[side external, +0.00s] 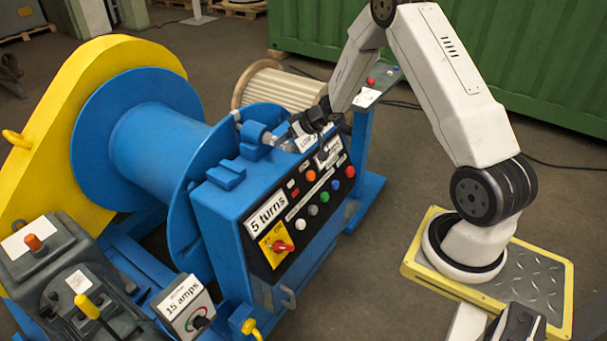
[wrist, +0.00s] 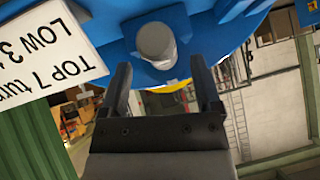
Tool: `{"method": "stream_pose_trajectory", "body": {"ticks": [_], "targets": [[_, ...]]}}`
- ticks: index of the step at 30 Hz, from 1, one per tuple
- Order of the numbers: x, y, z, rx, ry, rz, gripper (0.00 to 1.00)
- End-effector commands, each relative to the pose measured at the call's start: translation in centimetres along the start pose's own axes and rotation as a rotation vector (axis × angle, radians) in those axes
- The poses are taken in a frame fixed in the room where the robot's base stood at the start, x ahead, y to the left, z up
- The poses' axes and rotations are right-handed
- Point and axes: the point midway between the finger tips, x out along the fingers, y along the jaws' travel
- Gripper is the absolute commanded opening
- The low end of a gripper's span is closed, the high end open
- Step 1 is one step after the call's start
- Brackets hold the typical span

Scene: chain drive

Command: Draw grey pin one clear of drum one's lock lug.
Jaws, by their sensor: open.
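Grey pin one (wrist: 156,42) shows end-on in the wrist view, a round grey stub standing out of the blue lock lug (wrist: 185,30). My gripper (wrist: 161,66) is open, with one dark finger on each side below the pin's end. The fingers look apart from the pin; I cannot tell how deep they reach. In the side view my gripper (side external: 297,130) is beside the blue lug (side external: 253,132) at the rim of the blue drum (side external: 155,140). A small grey piece of the pin (side external: 268,140) shows between lug and gripper.
A white sign (wrist: 45,50) hangs left of the pin in the wrist view. In the side view the blue control box (side external: 230,215) with coloured buttons stands below my gripper. A yellow guard (side external: 60,120) is behind the drum. A cable reel (side external: 275,85) stands beyond.

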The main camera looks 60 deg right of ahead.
Motion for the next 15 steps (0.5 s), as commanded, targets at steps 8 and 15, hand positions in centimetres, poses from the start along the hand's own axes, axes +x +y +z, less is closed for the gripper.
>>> {"method": "stream_pose_trajectory", "body": {"ticks": [8, 15], "targets": [[2.6, -0.1, 0.0, 0.000, -0.001, -0.001, 0.81], [3.3, 0.0, 0.0, 0.000, 0.000, -0.001, 0.81]]}}
